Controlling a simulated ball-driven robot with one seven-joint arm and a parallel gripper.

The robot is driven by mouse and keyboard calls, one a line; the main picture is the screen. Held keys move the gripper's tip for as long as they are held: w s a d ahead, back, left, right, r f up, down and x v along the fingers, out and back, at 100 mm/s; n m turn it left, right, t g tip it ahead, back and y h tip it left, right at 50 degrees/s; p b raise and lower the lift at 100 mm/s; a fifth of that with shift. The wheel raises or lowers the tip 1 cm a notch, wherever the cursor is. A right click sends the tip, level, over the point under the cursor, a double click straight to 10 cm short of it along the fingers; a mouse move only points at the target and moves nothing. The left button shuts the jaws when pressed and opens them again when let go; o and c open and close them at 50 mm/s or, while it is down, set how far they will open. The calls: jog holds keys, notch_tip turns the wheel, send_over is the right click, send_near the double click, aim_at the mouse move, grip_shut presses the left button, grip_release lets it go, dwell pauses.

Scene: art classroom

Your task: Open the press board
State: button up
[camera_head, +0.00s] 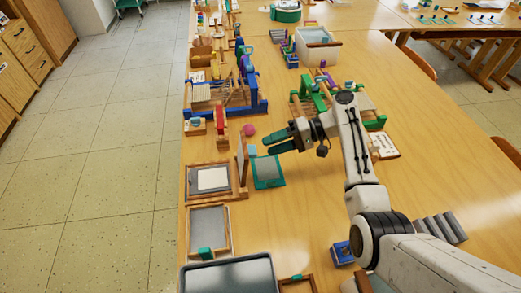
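A wooden-framed board with a grey bed and a white sheet (212,179) lies near the table's left edge; I take it to be the press board. A wooden panel (242,160) stands upright along its right side, looking like a raised lid, though the hinge is too small to make out. My gripper (267,145) has two teal fingers pointing left, spread apart with nothing visible between them. It is to the right of the upright panel, apart from it in the picture. Its height above the table is hard to tell.
A teal-framed grey panel (268,171) lies just right of the upright panel. A pink ball (249,130) and a blue loom-like frame (240,108) are behind. Another wooden frame (208,228) and a grey tray (229,277) are in front.

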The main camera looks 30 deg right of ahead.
jog(key=shift+v, duration=2.45)
